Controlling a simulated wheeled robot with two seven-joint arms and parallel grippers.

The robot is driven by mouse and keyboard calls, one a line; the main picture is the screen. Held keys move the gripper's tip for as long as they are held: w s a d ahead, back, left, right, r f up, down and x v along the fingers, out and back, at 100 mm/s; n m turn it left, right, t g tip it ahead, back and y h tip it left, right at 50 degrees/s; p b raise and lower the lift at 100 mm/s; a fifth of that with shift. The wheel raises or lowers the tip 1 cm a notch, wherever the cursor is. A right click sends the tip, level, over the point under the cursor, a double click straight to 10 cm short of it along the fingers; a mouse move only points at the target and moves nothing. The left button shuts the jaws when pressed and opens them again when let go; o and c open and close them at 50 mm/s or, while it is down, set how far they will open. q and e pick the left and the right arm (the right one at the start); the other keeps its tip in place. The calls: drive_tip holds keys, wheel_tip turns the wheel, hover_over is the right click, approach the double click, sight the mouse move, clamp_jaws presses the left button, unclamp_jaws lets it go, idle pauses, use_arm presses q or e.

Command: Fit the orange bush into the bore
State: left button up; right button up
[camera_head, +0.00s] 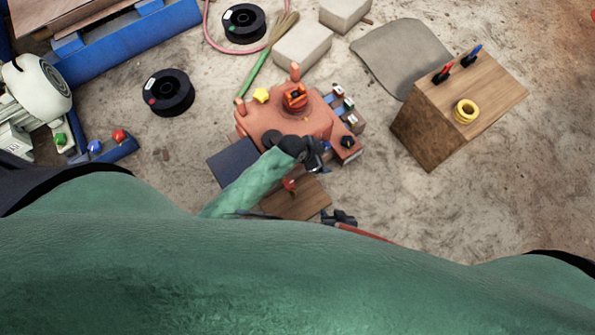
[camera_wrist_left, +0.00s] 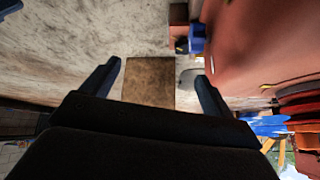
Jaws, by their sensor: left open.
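A salmon-red machine body (camera_head: 312,118) stands in the middle of the head view. An orange-red round part (camera_head: 295,97), which looks like the bush, shows on its top; I cannot tell whether it sits in a bore. My left gripper (camera_head: 320,158) is beside the machine's near right side, apart from that part. In the left wrist view my left gripper (camera_wrist_left: 160,78) is open, with nothing held between its fingers; the machine's red side (camera_wrist_left: 265,45) is at the right. My right gripper (camera_head: 340,217) is lower, near a small wooden block; its jaws are too small to read.
The small wooden block (camera_head: 300,200) lies in front of the machine. Coloured small parts (camera_head: 343,103) line its right side. A large wooden block (camera_head: 450,115) at right carries a yellow ring (camera_head: 466,111). Black spools (camera_head: 168,92) lie at left. Ground at lower right is clear.

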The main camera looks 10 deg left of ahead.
use_arm(q)
drive_tip(key=s+a+f+n+t, duration=0.1)
drive_tip(key=s+f+n, duration=0.1)
drive_tip(key=s, duration=0.4)
drive_tip(key=s+a+f+n+t+y, duration=0.1)
drive_tip(key=s+a+f+n, duration=0.1)
drive_tip(key=s+n, duration=0.2)
drive_tip(key=s+a+f+n+t, duration=0.1)
drive_tip(key=s+f+n, duration=0.1)
drive_tip(key=s+n, duration=0.2)
drive_tip(key=s, duration=0.3)
drive_tip(key=shift+s+a+f, duration=0.25)
drive_tip(key=shift+s, duration=0.05)
use_arm(e)
drive_tip(key=shift+w, duration=0.15)
drive_tip(key=shift+d, duration=0.1)
